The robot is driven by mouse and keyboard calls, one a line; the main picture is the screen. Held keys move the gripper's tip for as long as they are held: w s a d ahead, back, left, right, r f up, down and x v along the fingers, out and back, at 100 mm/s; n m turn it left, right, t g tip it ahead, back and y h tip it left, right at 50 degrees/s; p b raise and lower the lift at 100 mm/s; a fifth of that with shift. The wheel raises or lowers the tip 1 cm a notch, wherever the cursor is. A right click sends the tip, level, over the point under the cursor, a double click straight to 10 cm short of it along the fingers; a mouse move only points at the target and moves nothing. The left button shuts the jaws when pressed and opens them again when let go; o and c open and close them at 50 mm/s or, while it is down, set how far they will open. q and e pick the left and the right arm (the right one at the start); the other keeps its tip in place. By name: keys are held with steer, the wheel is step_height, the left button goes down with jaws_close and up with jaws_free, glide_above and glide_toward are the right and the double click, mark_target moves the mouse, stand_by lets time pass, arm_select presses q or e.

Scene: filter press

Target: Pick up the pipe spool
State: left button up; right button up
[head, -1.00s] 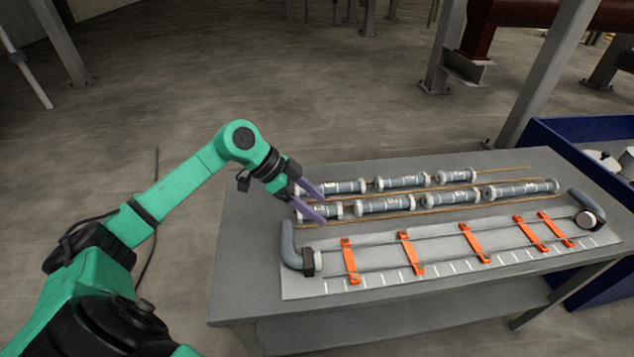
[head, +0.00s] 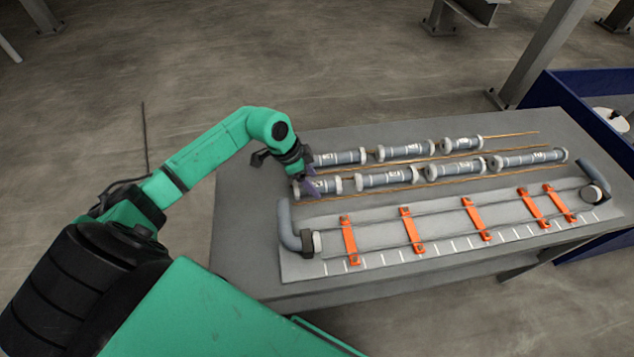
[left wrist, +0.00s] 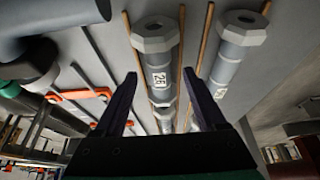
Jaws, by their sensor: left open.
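Several grey pipe spools with pale flanged ends lie in two rows on the table (head: 250,225). The leftmost front-row spool (head: 320,186) is partly hidden by my left gripper (head: 309,183) in the head view. In the left wrist view my left gripper (left wrist: 160,77) is open, its two purple fingers on either side of a spool labelled 26 (left wrist: 158,58). I cannot tell whether they touch it. Another spool (left wrist: 232,50) lies to its right there. The leftmost back-row spool (head: 345,158) is just beyond the gripper. My right gripper is not in view.
Thin wooden strips (head: 398,187) run along the rows. In front lies a pale marked board (head: 375,275) with orange clamps (head: 413,231) and bars with grey elbows (head: 287,225). A blue bin (head: 575,95) stands at the right. The table's left side is clear.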

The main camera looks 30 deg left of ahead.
arm_select(q)
steer(key=shift+x, duration=0.9)
jaws_close()
steer(key=shift+r, duration=0.1)
